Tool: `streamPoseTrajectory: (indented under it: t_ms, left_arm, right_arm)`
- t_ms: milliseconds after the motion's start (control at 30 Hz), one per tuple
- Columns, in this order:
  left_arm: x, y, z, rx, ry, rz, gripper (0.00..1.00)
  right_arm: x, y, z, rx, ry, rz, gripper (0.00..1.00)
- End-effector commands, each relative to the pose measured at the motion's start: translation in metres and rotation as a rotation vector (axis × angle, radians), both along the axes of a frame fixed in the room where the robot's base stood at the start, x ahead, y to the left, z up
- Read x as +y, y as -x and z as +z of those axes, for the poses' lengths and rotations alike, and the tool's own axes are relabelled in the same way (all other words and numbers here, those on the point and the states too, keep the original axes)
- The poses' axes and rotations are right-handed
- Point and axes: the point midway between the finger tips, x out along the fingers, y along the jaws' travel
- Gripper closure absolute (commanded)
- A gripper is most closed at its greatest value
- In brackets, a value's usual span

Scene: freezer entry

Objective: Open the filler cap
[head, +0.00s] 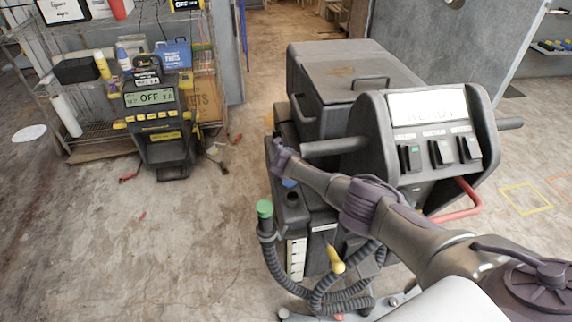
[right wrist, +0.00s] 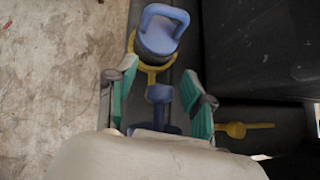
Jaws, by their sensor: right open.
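The blue filler cap (right wrist: 158,38) has a loop handle and sits in a yellow ring (right wrist: 151,64) near the top of the right wrist view. My right gripper (right wrist: 159,80) is open, its two teal-padded fingers apart and empty. The cap lies just beyond the fingertips, roughly centred between them. A smaller blue piece (right wrist: 159,94) shows between the fingers; I cannot tell whether it joins the cap. In the head view my right gripper (head: 281,156) is over the machine's left side, and a bit of blue (head: 289,183) shows below it. My left gripper is not in view.
The dark grey floor machine (head: 345,75) has a control panel (head: 428,108) and handlebar. A green-topped hose (head: 264,209) and yellow plug (head: 335,261) hang at its near side. A yellow piece (right wrist: 236,130) lies right of my fingers. Open floor (head: 150,240) lies left; a charger (head: 155,125) stands there.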

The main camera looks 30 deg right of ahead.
Motion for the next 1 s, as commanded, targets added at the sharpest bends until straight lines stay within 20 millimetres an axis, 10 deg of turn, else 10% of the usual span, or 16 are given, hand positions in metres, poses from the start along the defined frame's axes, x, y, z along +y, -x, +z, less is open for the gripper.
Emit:
streamPoseTrajectory:
  t_ms: [1000]
  left_arm:
    - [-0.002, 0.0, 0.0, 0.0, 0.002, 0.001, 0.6]
  right_arm:
    - [0.027, 0.046, 0.053, -0.002, -0.002, 0.002, 0.47]
